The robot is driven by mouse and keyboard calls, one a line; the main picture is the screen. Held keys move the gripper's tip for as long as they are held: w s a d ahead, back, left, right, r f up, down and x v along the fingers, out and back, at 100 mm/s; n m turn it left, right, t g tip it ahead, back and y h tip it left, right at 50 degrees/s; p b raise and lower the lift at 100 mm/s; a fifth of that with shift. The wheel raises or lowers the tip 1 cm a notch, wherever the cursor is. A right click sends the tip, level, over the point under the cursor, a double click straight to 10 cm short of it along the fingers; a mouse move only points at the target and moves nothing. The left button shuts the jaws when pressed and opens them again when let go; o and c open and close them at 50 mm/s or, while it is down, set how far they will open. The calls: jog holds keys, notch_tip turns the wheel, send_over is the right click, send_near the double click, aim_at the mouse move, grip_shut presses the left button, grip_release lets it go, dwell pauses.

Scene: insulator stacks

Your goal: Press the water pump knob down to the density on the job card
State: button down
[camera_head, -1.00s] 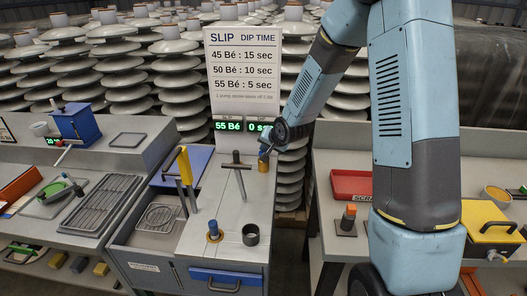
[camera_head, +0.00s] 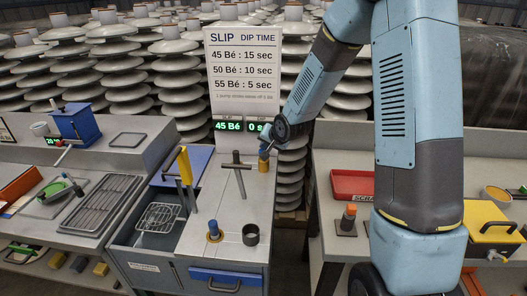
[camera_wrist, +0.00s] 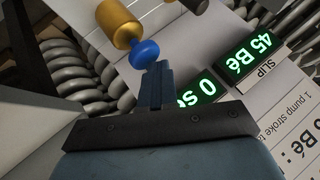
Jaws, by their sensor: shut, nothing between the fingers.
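The water pump is a brass cylinder (camera_head: 263,166) with a blue knob (camera_wrist: 145,53) on top, at the back right of the grey dip station. My gripper (camera_wrist: 157,72) is shut and empty, its fingertips right at the blue knob; I cannot tell whether they touch. In the head view my gripper (camera_head: 266,148) is over the pump and partly covers the knob. The green SLIP display (camera_head: 228,126) reads 45 Bé, also in the wrist view (camera_wrist: 250,57). The timer display beside it (camera_head: 259,128) reads 0. I cannot make out a job card.
The dip time sign (camera_head: 243,75) stands behind the station. A T-handled rod (camera_head: 238,172), a yellow-handled lever (camera_head: 185,168) and a dark ring (camera_head: 250,235) are left of and in front of the pump. A wire basket (camera_head: 160,217) sits in the basin. Insulator stacks fill the background.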

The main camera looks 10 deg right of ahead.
jog(key=shift+r, duration=0.65)
jog(key=shift+r, duration=2.5)
